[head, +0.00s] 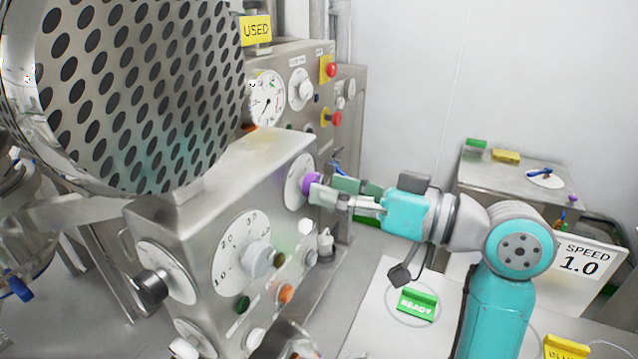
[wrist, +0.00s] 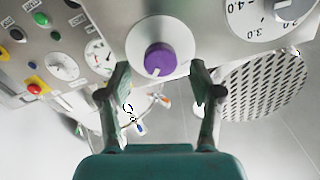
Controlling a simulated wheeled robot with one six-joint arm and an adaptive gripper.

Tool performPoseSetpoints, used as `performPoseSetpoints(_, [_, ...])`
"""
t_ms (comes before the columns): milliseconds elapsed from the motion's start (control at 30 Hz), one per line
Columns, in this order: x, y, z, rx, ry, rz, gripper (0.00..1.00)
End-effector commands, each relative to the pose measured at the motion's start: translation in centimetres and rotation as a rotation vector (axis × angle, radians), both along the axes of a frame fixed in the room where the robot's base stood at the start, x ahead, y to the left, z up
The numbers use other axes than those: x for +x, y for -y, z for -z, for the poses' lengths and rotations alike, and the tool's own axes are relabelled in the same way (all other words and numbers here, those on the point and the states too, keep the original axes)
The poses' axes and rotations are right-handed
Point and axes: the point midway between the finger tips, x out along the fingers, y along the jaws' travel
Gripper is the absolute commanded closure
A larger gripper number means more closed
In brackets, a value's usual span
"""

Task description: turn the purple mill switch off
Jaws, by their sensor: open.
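The purple mill switch (head: 311,183) is a round purple knob on a pale round plate on the grey machine's panel. In the wrist view the purple knob (wrist: 159,59) shows a small white mark at its lower edge, and its white plate (wrist: 140,32) is around it. My gripper (head: 318,190) is level with the knob in the head view, with its fingers pointing at the panel. In the wrist view my gripper (wrist: 157,92) is open, one finger to each side of the knob. Whether the fingers touch the knob cannot be told. The head view partly hides the knob behind a finger.
A large numbered dial (head: 243,250) is on the same panel, with several coloured buttons below. A big perforated drum (head: 140,85) stands above. Another panel with gauges and red buttons (head: 331,70) is behind.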

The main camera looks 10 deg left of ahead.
Motion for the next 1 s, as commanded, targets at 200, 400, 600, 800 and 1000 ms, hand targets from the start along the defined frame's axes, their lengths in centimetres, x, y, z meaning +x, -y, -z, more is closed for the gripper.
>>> performPoseSetpoints(200, [0.8, -2.2, 0.0, 0.000, 0.000, -0.001, 0.36])
performPoseSetpoints(400, [1.0, -2.6, 0.0, 0.001, 0.000, 0.001, 0.36])
performPoseSetpoints(600, [1.0, -2.6, 0.0, 0.001, 0.000, 0.001, 0.41])
performPoseSetpoints(800, [1.0, -2.6, 0.0, 0.000, 0.000, 0.001, 0.91])
performPoseSetpoints(1000, [1.0, -2.6, 0.0, -0.001, 0.003, 0.001, 0.96])
